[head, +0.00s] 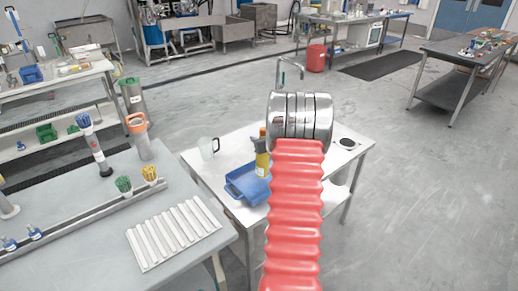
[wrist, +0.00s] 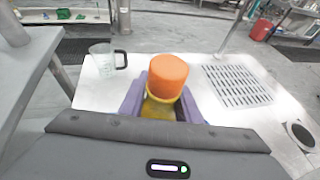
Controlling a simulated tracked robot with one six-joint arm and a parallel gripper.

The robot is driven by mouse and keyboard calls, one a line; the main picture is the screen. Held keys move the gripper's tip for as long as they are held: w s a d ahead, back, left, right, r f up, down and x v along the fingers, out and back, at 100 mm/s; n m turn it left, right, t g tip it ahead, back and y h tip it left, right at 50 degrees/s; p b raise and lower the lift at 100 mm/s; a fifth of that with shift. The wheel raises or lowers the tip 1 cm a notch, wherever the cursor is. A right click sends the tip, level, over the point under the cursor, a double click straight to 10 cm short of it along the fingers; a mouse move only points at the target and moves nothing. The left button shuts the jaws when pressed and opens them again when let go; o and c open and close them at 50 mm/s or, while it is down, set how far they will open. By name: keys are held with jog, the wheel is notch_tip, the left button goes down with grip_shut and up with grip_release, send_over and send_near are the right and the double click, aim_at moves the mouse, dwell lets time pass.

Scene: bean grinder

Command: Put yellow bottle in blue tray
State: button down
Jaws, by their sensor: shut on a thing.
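The yellow bottle (head: 262,164) shows in the head view just left of my red arm, by the right back edge of the blue tray (head: 236,192). In the wrist view the bottle's orange cap (wrist: 168,76) and some of its yellow body stand between the purple fingers of my gripper (wrist: 162,96), which is shut on it. The bottle looks upright. I cannot tell whether its base is above the tray, inside it or beside it. The tray lies on a metal table (head: 218,170) and does not show in the wrist view. My arm hides part of the table.
A clear jug (head: 208,148) with a dark handle stands at the table's left back; it also shows in the wrist view (wrist: 103,60). A grate (wrist: 238,86) and a round dark hole (wrist: 300,134) are on the right. A grey bench (head: 85,205) with brushes stands at left.

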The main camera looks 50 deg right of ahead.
jog(key=shift+r, duration=0.1)
jog(key=shift+f, duration=1.9)
jog(key=c, duration=1.3)
grip_release()
jog(key=shift+o, duration=0.2)
jog(key=shift+s, duration=0.1)
jog(key=v, duration=1.2)
jog(key=shift+f, duration=0.15)
